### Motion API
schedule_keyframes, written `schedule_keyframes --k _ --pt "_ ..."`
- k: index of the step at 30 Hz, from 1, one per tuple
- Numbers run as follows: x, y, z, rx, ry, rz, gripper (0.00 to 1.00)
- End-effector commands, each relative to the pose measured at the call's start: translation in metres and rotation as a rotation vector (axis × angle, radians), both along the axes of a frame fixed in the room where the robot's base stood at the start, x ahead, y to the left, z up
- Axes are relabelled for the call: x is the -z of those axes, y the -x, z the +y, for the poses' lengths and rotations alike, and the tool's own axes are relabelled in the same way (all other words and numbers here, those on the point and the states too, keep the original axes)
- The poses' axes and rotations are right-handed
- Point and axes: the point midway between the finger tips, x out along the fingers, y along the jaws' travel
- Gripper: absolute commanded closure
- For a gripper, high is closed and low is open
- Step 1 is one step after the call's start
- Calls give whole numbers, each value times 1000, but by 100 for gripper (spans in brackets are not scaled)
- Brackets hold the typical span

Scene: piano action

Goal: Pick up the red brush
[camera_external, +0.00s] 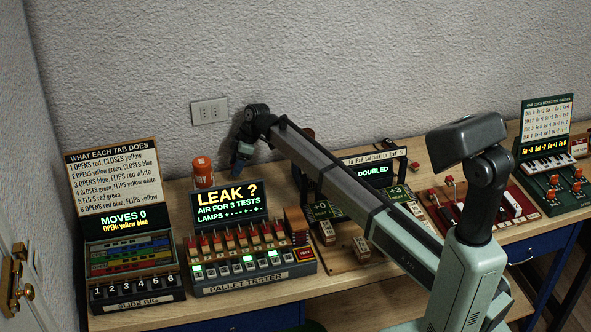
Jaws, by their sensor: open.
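I cannot make out a red brush for certain in the outside view. My gripper (239,168) hangs at the end of my outstretched arm, near the wall at the back of the bench, above and behind the pallet tester. It points down and is open, with nothing visible in it. An orange-red container (203,171) with a pale label stands just left of my gripper, behind the pallet tester; the two look apart. The bench behind the tester is partly hidden.
The pallet tester (252,282) and the slide rig (137,298) fill the left of the wooden bench (345,283). Machines with small screens stand behind my arm. A red panel (505,212) and a green keyboard device (553,168) are at the right. A wall socket (209,112) is at the back.

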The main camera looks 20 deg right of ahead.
Motion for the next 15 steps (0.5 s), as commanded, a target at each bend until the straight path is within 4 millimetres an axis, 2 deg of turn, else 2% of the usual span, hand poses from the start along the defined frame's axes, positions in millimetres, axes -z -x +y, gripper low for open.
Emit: schedule_keyframes --k 6,13,15 --pt "24 -2 10 1 1 1 49" --pt "26 -2 11 0 0 -1 49" --pt "26 -2 11 0 0 -1 54"
